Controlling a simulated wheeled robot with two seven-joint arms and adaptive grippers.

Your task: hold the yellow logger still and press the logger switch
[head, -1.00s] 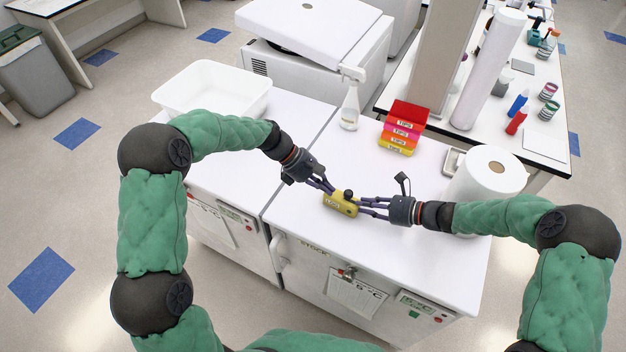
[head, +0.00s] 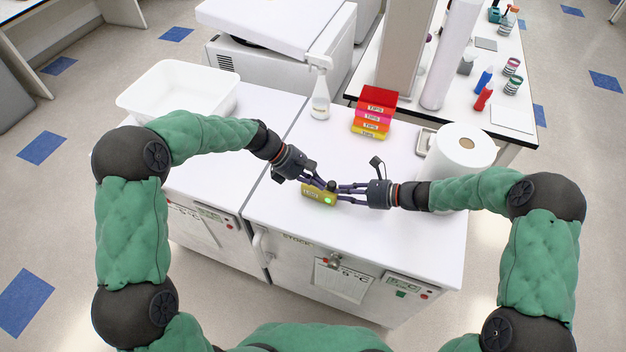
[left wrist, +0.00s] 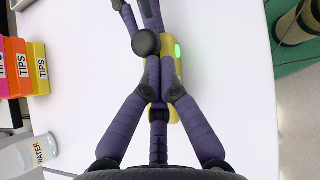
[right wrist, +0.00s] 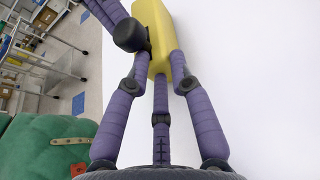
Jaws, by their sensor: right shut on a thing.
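The yellow logger (head: 311,192) lies on the white bench top, with a lit green light (head: 328,199) at its right end. Its black round switch (head: 332,185) stands up near that end; it also shows in the left wrist view (left wrist: 146,42) and right wrist view (right wrist: 130,35). My right gripper (head: 340,191) is shut on the logger from the right; its fingers straddle the yellow body (right wrist: 155,20) in the right wrist view. My left gripper (head: 324,185) has its fingers together at the switch, from the upper left. Whether the tips touch the switch is hidden.
Stacked tip boxes (head: 373,112) and a spray bottle (head: 320,92) stand behind the logger. A paper roll (head: 460,152) stands close to my right forearm. A white tub (head: 178,90) sits at the left. The bench top in front of the logger is clear.

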